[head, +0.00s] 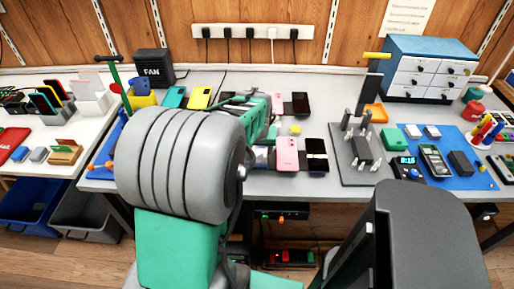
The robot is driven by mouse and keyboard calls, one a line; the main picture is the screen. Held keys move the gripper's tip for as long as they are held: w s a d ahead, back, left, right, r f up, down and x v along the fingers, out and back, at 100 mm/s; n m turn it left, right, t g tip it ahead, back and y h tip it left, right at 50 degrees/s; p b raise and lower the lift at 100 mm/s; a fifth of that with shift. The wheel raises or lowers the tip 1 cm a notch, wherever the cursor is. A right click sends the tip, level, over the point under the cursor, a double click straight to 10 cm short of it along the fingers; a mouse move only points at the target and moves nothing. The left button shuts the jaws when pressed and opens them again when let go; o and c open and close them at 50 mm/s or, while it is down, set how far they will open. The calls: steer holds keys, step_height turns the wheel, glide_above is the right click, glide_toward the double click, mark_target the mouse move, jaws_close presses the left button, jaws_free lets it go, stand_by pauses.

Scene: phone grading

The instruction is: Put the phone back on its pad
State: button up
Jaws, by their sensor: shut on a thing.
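Several phones lie on the grey bench. A pink phone (287,154) and a dark phone (317,149) lie side by side near the front edge. Another pink phone (277,104) and a dark phone (300,103) lie behind them. A teal phone (173,97) and a yellow phone (200,97) are further left. I cannot tell which is the task's phone. A pale item (262,155) left of the front pink phone is partly covered by my arm. My arm fills the centre-left; my gripper and anything in it are hidden behind it.
A grey clamp fixture (348,176) with upright pins stands right of the phones. A blue mat (464,181) with devices and a drawer cabinet (424,66) are further right. A black FAN box (152,68) and a power strip (251,31) are behind.

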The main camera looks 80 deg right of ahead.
steer(key=shift+f+b, duration=0.3)
steer(key=shift+f, duration=0.1)
stand_by(0.9)
steer(key=o, duration=1.8)
steer(key=shift+r, duration=0.15)
steer(key=shift+r+p, duration=2.9)
steer(key=shift+r, duration=1.1)
steer(key=shift+f, duration=0.1)
